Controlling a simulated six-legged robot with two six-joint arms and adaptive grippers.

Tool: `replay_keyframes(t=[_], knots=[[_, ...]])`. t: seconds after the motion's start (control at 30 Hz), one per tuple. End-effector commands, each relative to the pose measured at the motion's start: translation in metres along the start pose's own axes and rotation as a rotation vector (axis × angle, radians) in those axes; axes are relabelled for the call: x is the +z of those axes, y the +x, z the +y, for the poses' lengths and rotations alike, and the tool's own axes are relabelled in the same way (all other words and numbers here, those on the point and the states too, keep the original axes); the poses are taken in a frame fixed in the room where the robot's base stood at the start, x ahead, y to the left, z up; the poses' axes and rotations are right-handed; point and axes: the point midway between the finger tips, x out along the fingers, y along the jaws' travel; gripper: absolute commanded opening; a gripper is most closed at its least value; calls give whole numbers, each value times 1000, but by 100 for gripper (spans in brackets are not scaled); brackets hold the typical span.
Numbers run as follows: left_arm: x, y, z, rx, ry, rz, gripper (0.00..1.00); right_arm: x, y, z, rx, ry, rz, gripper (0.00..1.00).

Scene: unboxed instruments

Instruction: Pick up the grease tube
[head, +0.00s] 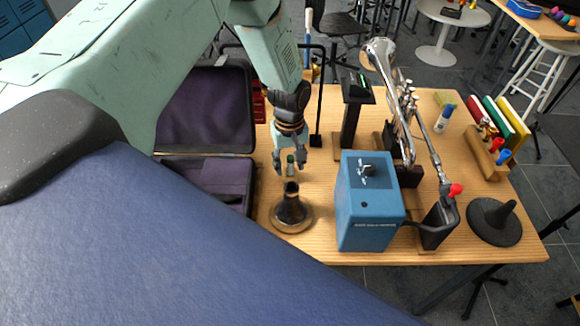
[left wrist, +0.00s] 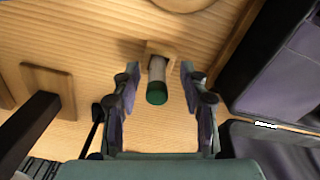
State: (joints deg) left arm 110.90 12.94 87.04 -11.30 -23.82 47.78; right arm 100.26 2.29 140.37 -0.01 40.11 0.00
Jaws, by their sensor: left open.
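The grease tube (head: 290,168) is a small upright tube with a green cap and a pale body. In the left wrist view the tube (left wrist: 157,82) shows its green end towards the camera, and its far end is at a small wooden block (left wrist: 153,49). My left gripper (head: 289,163) is open and points down, with its fingers on either side of the tube. In the left wrist view the left gripper (left wrist: 160,76) has a visible gap between each finger and the tube. My right gripper is not in view.
A black bell-shaped piece on a round wooden base (head: 291,212) stands just in front of the tube. A blue box (head: 368,218) and a silver trumpet (head: 404,105) are to the right. An open purple-lined case (head: 205,110) lies to the left.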

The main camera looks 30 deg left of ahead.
Motion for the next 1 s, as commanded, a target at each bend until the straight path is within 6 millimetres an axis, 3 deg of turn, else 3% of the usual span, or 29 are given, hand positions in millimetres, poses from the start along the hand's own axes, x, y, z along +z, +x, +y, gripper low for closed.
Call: replay_keyframes(t=[0.2,0.7,1.0], knots=[[-1,0,2,1,1,1,43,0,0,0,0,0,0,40],[-2,0,2,1,1,1,1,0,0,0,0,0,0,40],[-2,-5,2,2,0,2,0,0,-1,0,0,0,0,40]])
